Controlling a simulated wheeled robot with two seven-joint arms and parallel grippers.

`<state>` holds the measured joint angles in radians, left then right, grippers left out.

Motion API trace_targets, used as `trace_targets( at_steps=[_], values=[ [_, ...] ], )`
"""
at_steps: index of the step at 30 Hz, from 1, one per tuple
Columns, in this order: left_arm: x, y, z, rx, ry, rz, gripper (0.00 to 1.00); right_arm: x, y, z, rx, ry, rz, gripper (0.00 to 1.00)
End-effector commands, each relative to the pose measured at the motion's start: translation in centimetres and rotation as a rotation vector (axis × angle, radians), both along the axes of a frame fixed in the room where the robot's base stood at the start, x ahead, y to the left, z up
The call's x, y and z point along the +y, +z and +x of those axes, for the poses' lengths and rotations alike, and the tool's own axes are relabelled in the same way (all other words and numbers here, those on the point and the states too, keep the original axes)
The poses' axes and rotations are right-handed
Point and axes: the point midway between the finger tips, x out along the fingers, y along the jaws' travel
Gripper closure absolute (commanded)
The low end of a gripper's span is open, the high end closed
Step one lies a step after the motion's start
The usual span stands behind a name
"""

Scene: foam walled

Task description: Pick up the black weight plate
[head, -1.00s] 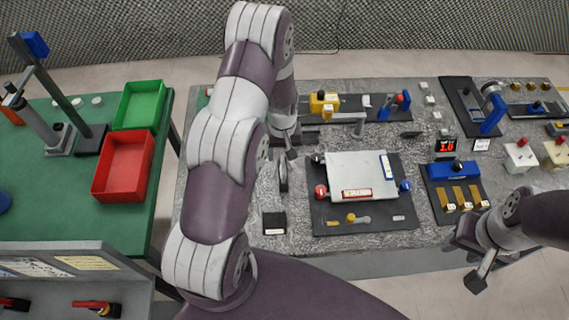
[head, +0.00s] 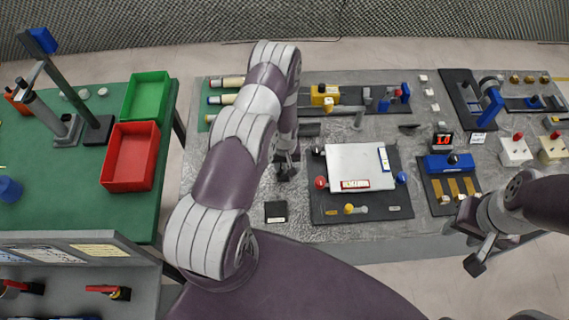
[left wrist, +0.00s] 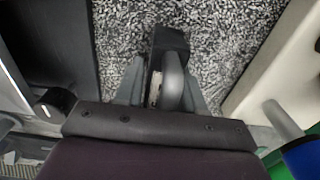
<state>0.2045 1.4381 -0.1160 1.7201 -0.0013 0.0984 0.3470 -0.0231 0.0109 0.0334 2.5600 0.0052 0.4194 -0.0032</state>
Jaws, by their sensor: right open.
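In the head view my arm and gripper largely hide the plate. My right gripper (head: 475,240) is open and empty, at the table's front right edge.
A dark board with a white panel (head: 352,166) lies right of my left gripper. A small black block (head: 275,212) is in front. Red (head: 130,160) and green bins (head: 145,97) stand on the green table at left.

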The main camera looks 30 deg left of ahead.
Motion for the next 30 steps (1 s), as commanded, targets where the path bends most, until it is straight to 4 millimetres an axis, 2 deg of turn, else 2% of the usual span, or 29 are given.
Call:
trace_targets(
  at_steps=[1, 3, 30],
  values=[
    [-0.01, 0.01, -0.01, 0.0, 0.0, 0.0, 0.8, 0.0, 0.0, 0.0, 0.0, 0.0, 0.0, 0.57],
    [0.0, 0.02, 0.0, 0.0, 0.0, 0.0, 1.0, 0.0, 0.0, 0.0, 0.0, 0.0, 0.0, 0.57],
    [0.01, 0.1, 0.06, -0.001, 0.0, 0.001, 1.0, 0.0, 0.02, 0.0, 0.0, 0.0, 0.0, 0.57]
  ],
)
